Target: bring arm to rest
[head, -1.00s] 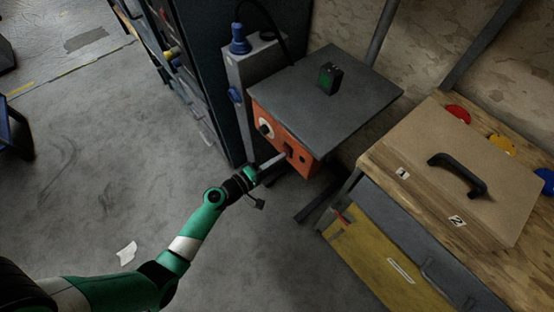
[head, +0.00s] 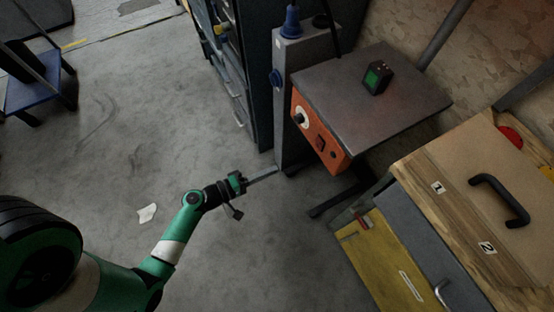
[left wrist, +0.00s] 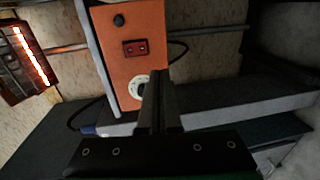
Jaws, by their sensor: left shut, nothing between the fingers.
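My left arm, green with white and black bands, reaches in from the lower left of the head view. Its gripper (head: 262,176) is shut and empty, pointing right in front of the orange control panel (head: 318,133), apart from it. In the left wrist view the shut fingers (left wrist: 160,105) stand upright at the centre, with the orange panel (left wrist: 133,60) behind them. The panel carries a round knob, a small red switch plate and a dark button. My right gripper is in neither view.
A grey-topped table (head: 372,95) bears a small black device with a green screen (head: 376,77). A grey post (head: 303,90) and dark cabinet (head: 243,70) stand behind. A wooden bench (head: 430,215) with a handled board is at right. A glowing heater (left wrist: 30,55) shows.

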